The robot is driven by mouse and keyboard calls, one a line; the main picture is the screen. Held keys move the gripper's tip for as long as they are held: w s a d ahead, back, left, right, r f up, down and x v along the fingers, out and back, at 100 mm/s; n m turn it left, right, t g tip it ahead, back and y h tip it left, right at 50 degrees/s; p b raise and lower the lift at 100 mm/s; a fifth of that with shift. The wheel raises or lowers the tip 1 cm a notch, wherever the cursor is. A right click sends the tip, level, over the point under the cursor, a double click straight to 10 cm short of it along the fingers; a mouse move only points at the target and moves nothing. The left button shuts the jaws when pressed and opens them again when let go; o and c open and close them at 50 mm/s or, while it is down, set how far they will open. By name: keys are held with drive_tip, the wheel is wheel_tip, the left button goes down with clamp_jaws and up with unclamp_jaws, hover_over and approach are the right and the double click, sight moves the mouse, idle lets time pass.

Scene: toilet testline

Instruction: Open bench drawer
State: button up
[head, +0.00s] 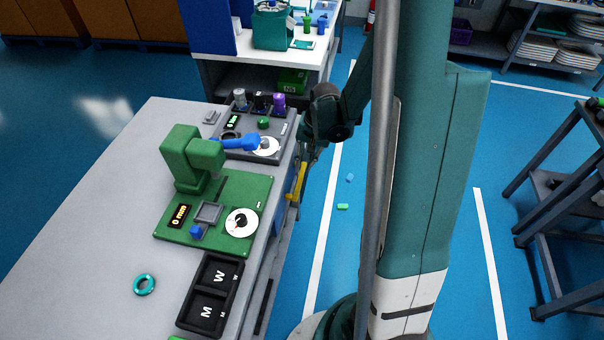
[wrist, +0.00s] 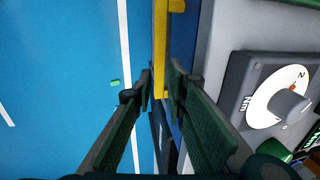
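The bench drawer has a blue front (wrist: 183,45), seen edge-on along the grey bench's right side in the head view. Its yellow bar handle (head: 297,182) stands out from that front, and it also shows in the wrist view (wrist: 160,45). My gripper (head: 307,157) is beside the bench edge, just above and behind the handle in the head view. In the wrist view my gripper's fingertips (wrist: 160,74) are apart, one on each side of the handle's near end. A narrow gap seems to show beside the bar; contact is unclear. The drawer looks shut.
The bench top (head: 110,190) holds a green test fixture (head: 190,160), a grey dial unit (head: 262,135), a black M/W tray (head: 212,295) and a teal ring (head: 144,285).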

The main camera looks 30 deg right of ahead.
sight(301, 176)
drive_tip(key=shift+w+a+f+b, duration=0.15)
drive_tip(key=shift+f+b, duration=0.1)
drive_tip(key=shift+f, duration=0.8)
drive_tip(key=shift+w+a+f+b, duration=0.15)
drive_tip(key=shift+f+b, duration=0.15)
drive_tip(key=shift+f, duration=0.7)
drive_tip(key=shift+w+a+f+b, duration=0.15)
drive_tip(key=shift+f+b, duration=0.1)
drive_tip(key=shift+f, duration=0.8)
clamp_jaws()
